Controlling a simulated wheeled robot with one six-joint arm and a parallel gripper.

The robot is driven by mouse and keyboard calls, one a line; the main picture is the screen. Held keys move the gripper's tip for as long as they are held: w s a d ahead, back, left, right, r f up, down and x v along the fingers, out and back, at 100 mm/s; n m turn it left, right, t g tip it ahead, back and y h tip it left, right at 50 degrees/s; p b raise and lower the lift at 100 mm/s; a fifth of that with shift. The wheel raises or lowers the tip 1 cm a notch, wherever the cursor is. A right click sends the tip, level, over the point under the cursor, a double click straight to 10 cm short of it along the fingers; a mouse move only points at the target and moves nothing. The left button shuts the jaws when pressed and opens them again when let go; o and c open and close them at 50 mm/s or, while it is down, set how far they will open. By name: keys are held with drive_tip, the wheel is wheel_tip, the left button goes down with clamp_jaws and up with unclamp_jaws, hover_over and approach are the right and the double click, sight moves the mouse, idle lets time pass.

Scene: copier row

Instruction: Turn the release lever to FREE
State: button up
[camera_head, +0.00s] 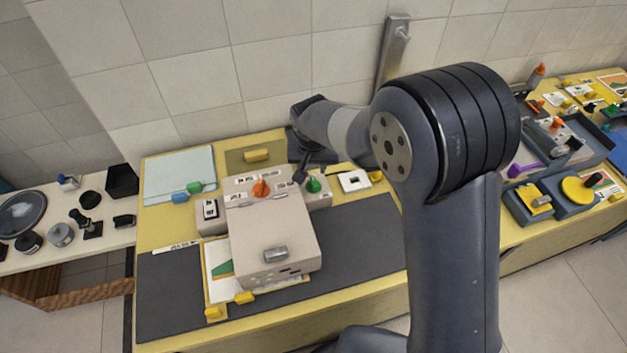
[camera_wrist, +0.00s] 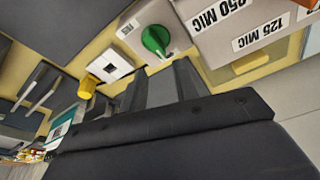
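A green knob (camera_head: 313,185) stands on a small pale block at the right side of a beige machine (camera_head: 270,235). I take it for the release lever. In the wrist view the green knob (camera_wrist: 155,40) shows a raised ridge, and a small label, seemingly FREE (camera_wrist: 128,29), sits beside it. Which mark the ridge points at cannot be told. My gripper (camera_head: 302,174) is just behind and left of the knob in the head view, apart from it as far as I can see. In the wrist view my gripper's fingers (camera_wrist: 162,85) look parted with nothing between them.
An orange knob (camera_head: 260,188) sits on the machine, near labels 250 MIC and 125 MIC (camera_wrist: 290,22). A white square plate (camera_head: 354,180) lies to the right of the green knob. A dark mat (camera_head: 362,250) is clear at right. My arm hides part of the table.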

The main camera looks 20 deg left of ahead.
sight(313, 180)
drive_tip(key=n+p, duration=0.1)
drive_tip(key=n, duration=0.2)
drive_tip(key=shift+y, duration=0.4)
drive_tip(key=shift+n, duration=0.3)
wheel_tip(313, 180, down, 5)
drive_tip(key=b, duration=0.4)
drive_tip(key=shift+f, duration=0.15)
drive_tip(key=shift+s+d+f, duration=0.1)
drive_tip(key=shift+s+f, duration=0.05)
drive_tip(key=shift+c, duration=0.6)
drive_tip(key=shift+r, duration=0.2)
clamp_jaws()
